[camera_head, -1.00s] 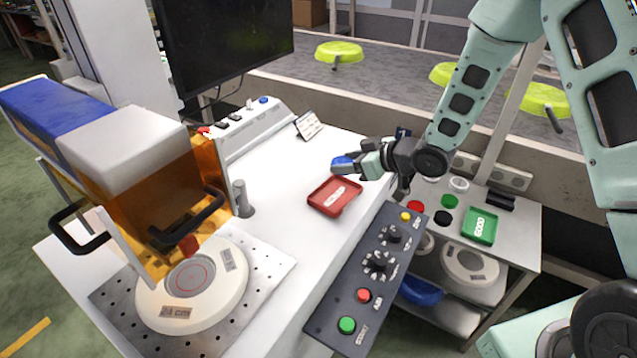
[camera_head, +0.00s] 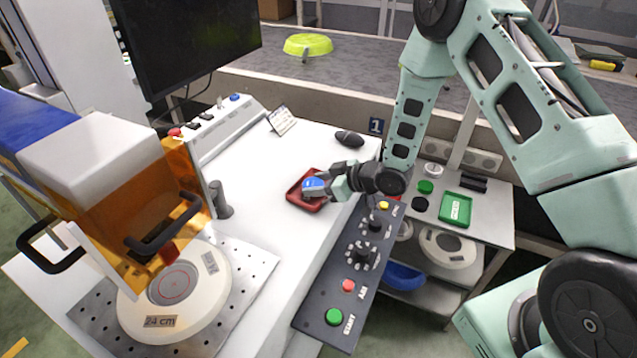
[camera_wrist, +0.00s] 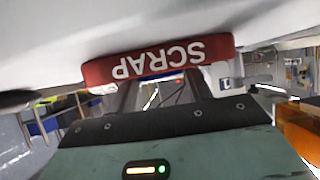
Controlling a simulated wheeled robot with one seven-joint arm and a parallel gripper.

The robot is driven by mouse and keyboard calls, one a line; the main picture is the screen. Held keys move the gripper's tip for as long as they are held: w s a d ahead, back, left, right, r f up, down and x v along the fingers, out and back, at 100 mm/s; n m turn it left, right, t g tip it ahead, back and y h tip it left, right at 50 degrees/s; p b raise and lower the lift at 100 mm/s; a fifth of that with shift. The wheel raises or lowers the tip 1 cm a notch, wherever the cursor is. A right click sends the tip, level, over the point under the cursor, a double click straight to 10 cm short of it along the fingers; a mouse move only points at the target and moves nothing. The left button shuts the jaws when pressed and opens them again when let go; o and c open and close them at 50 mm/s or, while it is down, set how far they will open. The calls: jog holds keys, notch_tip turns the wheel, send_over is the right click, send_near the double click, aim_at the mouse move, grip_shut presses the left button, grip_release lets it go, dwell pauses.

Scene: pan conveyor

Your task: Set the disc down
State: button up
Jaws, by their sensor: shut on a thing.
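My gripper (camera_head: 325,186) is shut on a blue disc (camera_head: 313,185). It holds the disc over or inside the red tray (camera_head: 293,195) on the white table; I cannot tell whether the disc touches the tray floor. In the wrist view the tray's red wall (camera_wrist: 160,64) shows the word SCRAP, upside down, just beyond my fingers (camera_wrist: 160,92).
A control panel (camera_head: 345,275) with buttons and knobs lies along the table's front edge. A dark mouse-like object (camera_head: 349,138) sits behind the tray. A cart with a green tray (camera_head: 455,209) stands at right. The press (camera_head: 110,190) is at left.

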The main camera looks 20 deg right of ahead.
jog(key=shift+f, duration=0.1)
jog(key=o, duration=1)
jog(key=shift+o, duration=0.2)
